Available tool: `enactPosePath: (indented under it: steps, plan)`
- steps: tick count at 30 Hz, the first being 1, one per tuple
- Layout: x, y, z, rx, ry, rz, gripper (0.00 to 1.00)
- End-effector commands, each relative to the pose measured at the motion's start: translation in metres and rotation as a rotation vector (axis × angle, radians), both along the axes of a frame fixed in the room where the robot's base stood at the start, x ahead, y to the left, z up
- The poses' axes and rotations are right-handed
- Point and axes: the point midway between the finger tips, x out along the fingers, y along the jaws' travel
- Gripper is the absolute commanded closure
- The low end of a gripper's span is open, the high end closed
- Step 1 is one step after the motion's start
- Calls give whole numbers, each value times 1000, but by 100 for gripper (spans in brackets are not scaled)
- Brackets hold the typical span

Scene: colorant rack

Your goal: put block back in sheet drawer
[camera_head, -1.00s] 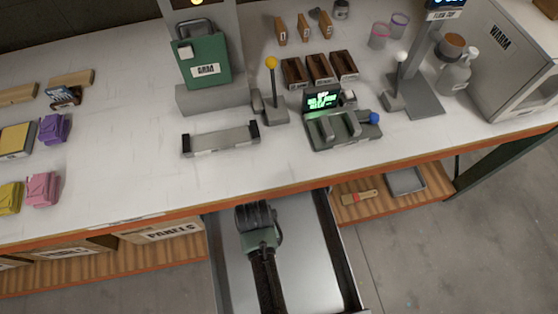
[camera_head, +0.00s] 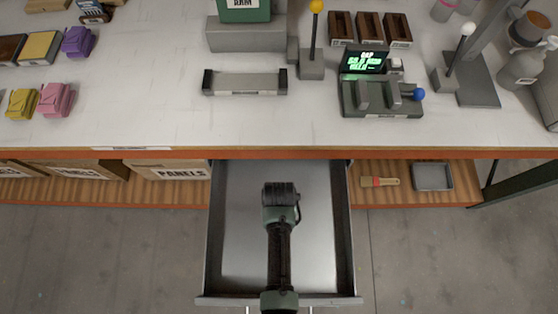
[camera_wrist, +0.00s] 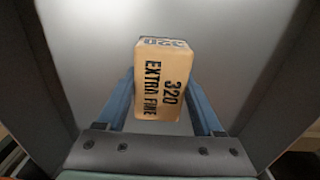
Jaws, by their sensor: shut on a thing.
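The block (camera_wrist: 160,80) is tan and marked "320 EXTRA FINE". In the wrist view it sits between the two blue fingers of my gripper (camera_wrist: 160,105), which is shut on it. The sheet drawer (camera_head: 240,235) is pulled out below the bench and looks empty, with a bare grey metal floor. In the head view my gripper (camera_head: 281,190) is over the drawer, toward its middle and back, and my arm hides the block there. The drawer floor and side walls also show around the block in the wrist view. I cannot tell whether the block touches the floor.
The bench's orange front edge (camera_head: 130,154) runs just behind the drawer. A shelf below holds boxes marked "PANELS" (camera_head: 180,172) on the left and a brush (camera_head: 380,182) and grey tray (camera_head: 432,178) on the right. Coloured blocks and devices stand on the bench.

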Motion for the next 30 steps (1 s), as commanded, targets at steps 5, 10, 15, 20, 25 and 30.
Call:
enactPosePath:
  steps: [5, 10, 15, 20, 25, 30]
  plan:
    - [0, 0, -7, 0, -1, 0, 84]
    - [0, 0, -7, 0, -1, 0, 84]
    - [0, 0, -10, 0, 0, 0, 25]
    - [0, 0, -10, 0, 0, 0, 2]
    - [0, 0, -10, 0, 0, 0, 2]
    - [0, 0, -4, 0, -1, 0, 2]
